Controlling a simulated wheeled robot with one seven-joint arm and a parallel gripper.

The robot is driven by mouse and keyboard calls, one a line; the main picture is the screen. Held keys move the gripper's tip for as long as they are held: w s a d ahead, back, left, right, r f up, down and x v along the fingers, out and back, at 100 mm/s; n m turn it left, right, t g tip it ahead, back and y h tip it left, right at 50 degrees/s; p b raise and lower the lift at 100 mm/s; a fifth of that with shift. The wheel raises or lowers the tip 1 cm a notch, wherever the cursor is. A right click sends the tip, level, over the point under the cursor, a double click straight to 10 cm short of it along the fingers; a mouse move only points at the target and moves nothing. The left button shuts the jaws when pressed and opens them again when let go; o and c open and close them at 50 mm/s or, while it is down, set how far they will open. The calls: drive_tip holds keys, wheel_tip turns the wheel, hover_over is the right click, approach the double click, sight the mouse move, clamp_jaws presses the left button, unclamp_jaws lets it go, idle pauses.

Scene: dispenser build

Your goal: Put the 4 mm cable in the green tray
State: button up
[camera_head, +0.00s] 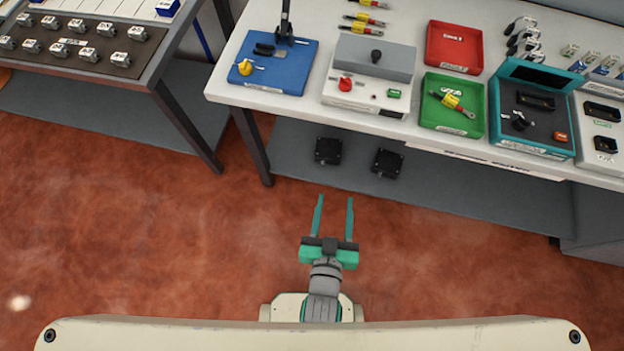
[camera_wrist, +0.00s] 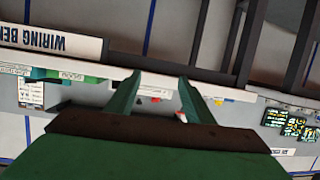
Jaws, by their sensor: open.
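The green tray (camera_head: 430,119) sits on the white bench at the right in the head view. A short cable with a yellow label (camera_head: 452,101) lies in it; its size cannot be read. Several similar cables with yellow labels (camera_head: 362,20) lie at the back of the bench, behind the grey-topped tester. Their sizes are too small to read. My gripper (camera_head: 333,200) is open and empty, in front of the bench and well apart from the tray and cables. In the wrist view my gripper (camera_wrist: 158,80) shows its two fingers spread toward the bench.
A red tray (camera_head: 432,64) stands behind the green one. A blue stand (camera_head: 290,77), the tester (camera_head: 340,93) and a teal case (camera_head: 552,142) flank the trays. A dark table with metal parts (camera_head: 88,62) is at the left. The red floor before the bench is clear.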

drive_tip(key=s+a+r+y, duration=0.1)
drive_tip(key=s+a, duration=0.1)
drive_tip(key=s, duration=0.3)
drive_tip(key=s+a+r+n+y, duration=0.1)
drive_tip(key=s+a, duration=0.2)
drive_tip(key=s, duration=0.3)
drive_tip(key=shift+a+r+t, duration=0.25)
drive_tip(key=shift+r+t, duration=0.1)
drive_tip(key=shift+t, duration=0.05)
drive_tip(key=shift+s, duration=0.1)
idle(0.4)
